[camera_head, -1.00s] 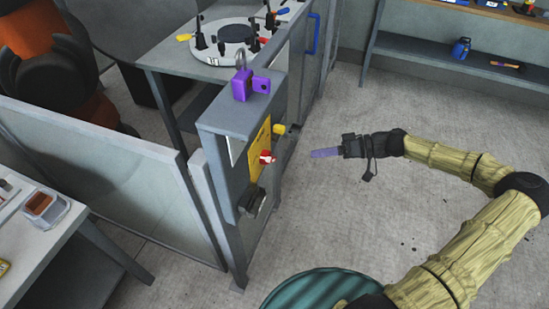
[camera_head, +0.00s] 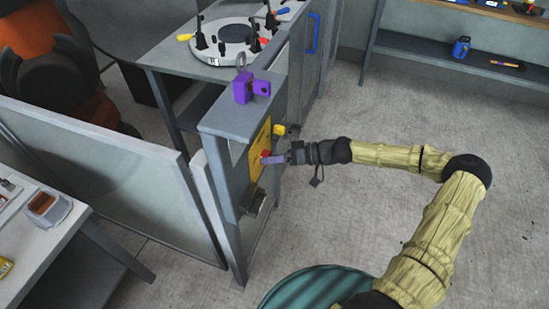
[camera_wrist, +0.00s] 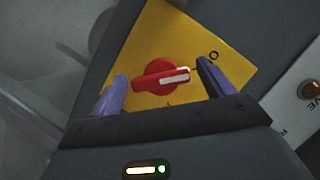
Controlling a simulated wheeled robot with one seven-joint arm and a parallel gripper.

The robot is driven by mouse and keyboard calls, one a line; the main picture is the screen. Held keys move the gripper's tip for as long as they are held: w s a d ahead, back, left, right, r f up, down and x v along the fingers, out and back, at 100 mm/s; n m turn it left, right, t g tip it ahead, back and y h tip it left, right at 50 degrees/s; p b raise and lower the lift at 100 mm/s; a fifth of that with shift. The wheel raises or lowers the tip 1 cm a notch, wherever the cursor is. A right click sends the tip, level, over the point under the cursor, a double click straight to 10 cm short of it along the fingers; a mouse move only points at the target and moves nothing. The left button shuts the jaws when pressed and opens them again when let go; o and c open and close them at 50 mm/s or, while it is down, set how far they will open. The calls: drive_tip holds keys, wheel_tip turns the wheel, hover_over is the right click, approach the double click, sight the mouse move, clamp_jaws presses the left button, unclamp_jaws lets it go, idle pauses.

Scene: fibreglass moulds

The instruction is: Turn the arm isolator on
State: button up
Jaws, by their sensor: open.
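The arm isolator is a red rotary knob (camera_wrist: 150,80) on a yellow plate (camera_wrist: 185,38), with a white stripe along one half of its handle. In the wrist view the stripe points right, roughly towards an "O" mark; another mark below the knob is partly hidden. In the head view the knob (camera_head: 265,154) and the yellow plate (camera_head: 258,138) are on the side of a grey post. My gripper (camera_head: 270,160) is at the knob, partly covering it. In the wrist view my gripper (camera_wrist: 162,72) is open, its purple fingers on either side of the knob. I cannot tell whether they touch it.
A purple padlock (camera_head: 243,88) stands on top of the post. A yellow part (camera_head: 279,130) sticks out just beyond the knob, and a dark box (camera_head: 256,202) is below it. A grey panel (camera_head: 100,180) stands at left. The floor to the right is clear.

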drive_tip(key=c, duration=1)
drive_tip(key=shift+m, duration=0.3)
drive_tip(key=m+g+y, duration=0.1)
drive_tip(key=m, duration=0.1)
drive_tip(key=shift+w+f+m+y+b, duration=0.1)
drive_tip(key=shift+m+y+b, duration=0.2)
drive_tip(key=shift+m+b, duration=0.1)
drive_tip(key=m, duration=0.2)
drive_tip(key=m+y, duration=0.1)
drive_tip(key=m, duration=0.1)
drive_tip(key=shift+g+y, duration=0.3)
drive_tip(key=m, duration=0.2)
drive_tip(key=m+y, duration=0.1)
drive_tip(key=m, duration=0.1)
drive_tip(key=shift+f+m+y, duration=0.1)
drive_tip(key=shift+m+y, duration=0.2)
drive_tip(key=m+t+y+p, duration=0.1)
drive_tip(key=m+t, duration=0.1)
drive_tip(key=m, duration=0.3)
drive_tip(key=shift+f+y, duration=0.1)
drive_tip(key=shift+y, duration=0.2)
